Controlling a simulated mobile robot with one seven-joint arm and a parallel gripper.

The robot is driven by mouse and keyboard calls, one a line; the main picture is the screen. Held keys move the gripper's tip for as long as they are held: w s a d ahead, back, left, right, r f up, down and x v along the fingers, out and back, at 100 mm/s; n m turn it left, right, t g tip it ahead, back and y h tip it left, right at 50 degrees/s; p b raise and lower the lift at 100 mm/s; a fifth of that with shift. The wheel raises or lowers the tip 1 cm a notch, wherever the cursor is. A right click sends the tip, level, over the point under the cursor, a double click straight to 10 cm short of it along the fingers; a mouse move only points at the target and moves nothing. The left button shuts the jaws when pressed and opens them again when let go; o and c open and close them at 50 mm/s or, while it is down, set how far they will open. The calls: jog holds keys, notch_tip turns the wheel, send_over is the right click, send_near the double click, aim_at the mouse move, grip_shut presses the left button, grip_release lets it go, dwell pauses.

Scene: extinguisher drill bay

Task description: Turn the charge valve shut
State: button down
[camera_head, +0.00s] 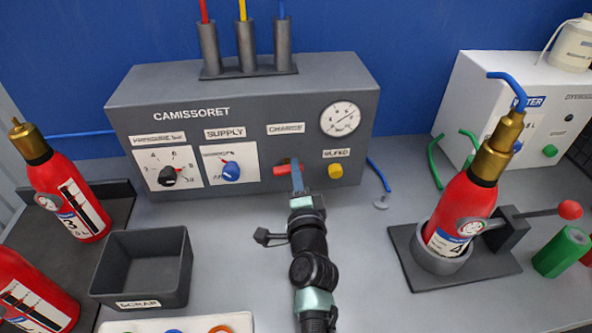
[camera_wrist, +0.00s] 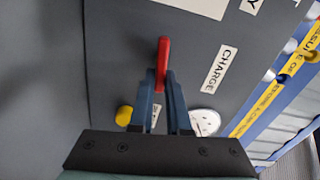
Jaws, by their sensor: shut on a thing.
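The charge valve's red lever (camera_head: 281,170) is on the grey panel front, below the CHARGE label (camera_head: 286,128). In the head view its visible part lies roughly level and sticks out to the left of my gripper (camera_head: 297,170). In the wrist view the red lever (camera_wrist: 163,52) stands between the blue fingertips of my gripper (camera_wrist: 161,82), which are shut on it. The fingers hide part of the lever and its pivot.
A yellow button (camera_head: 335,171) sits just right of my gripper, with a gauge (camera_head: 340,118) above it. A blue supply knob (camera_head: 231,171) is to the left. A red extinguisher (camera_head: 460,208) stands in a holder at right. A grey scrap bin (camera_head: 140,275) stands at front left.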

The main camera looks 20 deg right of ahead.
jog(key=shift+f+m, duration=0.15)
jog(key=shift+m, duration=0.65)
jog(key=c, duration=0.9)
grip_release()
jog(key=shift+s, duration=0.1)
jog(key=p+v, duration=0.3)
jog(key=v, duration=0.9)
jog(key=shift+s+a, duration=0.15)
jog(key=shift+s, duration=0.25)
